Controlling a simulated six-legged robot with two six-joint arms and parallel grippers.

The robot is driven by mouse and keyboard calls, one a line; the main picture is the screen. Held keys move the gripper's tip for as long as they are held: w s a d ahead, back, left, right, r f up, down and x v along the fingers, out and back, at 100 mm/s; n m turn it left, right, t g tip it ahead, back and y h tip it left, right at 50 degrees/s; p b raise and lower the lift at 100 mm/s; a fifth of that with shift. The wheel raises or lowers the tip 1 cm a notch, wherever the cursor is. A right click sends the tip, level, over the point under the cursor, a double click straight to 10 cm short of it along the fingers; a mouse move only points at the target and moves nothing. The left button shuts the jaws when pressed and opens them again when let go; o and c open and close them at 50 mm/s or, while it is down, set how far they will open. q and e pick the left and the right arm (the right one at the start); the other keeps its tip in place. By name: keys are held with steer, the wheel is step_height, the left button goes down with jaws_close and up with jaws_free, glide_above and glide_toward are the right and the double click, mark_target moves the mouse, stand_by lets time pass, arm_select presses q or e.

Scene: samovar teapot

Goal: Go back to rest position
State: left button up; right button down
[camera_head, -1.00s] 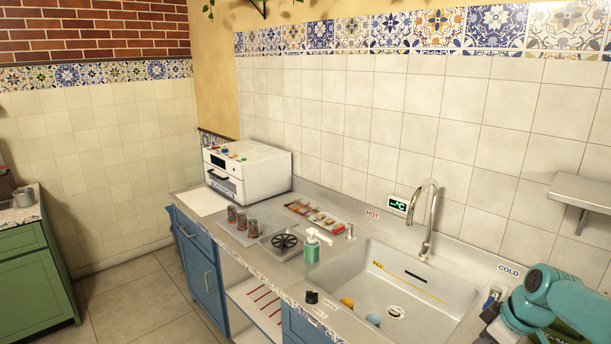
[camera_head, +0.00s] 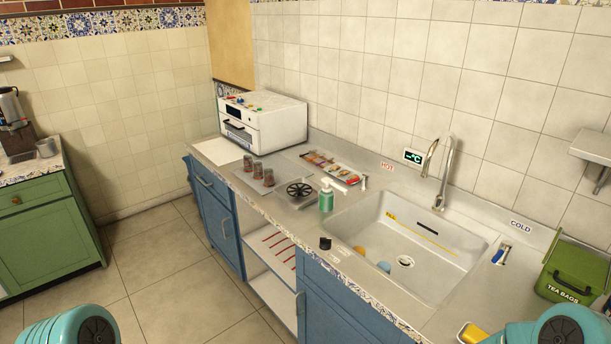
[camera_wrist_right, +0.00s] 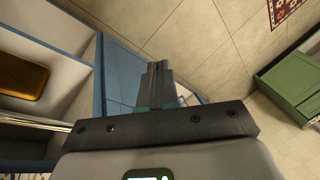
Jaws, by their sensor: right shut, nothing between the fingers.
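My right gripper (camera_wrist_right: 158,72) shows in the right wrist view, its two dark fingers together with nothing between them. It is over the floor, beside a blue cabinet edge. In the head view only teal joints of my arms show, at the bottom left and bottom right. My left gripper is out of view. The right gripper is hidden in the head view.
The counter holds a white oven (camera_head: 263,121), a green soap bottle (camera_head: 326,197), a sink (camera_head: 405,235) and a green tea bags box (camera_head: 577,272). A green cabinet (camera_head: 45,230) stands at left. The floor (camera_head: 165,275) between is clear.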

steer(key=s+a+f+m, duration=0.1)
steer(key=s+a, duration=0.2)
steer(key=s, duration=0.4)
steer(key=s+a+f+m+g, duration=0.1)
steer(key=s+a+f+m, duration=0.1)
steer(key=s, duration=0.4)
steer(key=shift+s+a+f, duration=0.25)
steer(key=shift+s+a, duration=0.1)
steer(key=shift+a, duration=0.45)
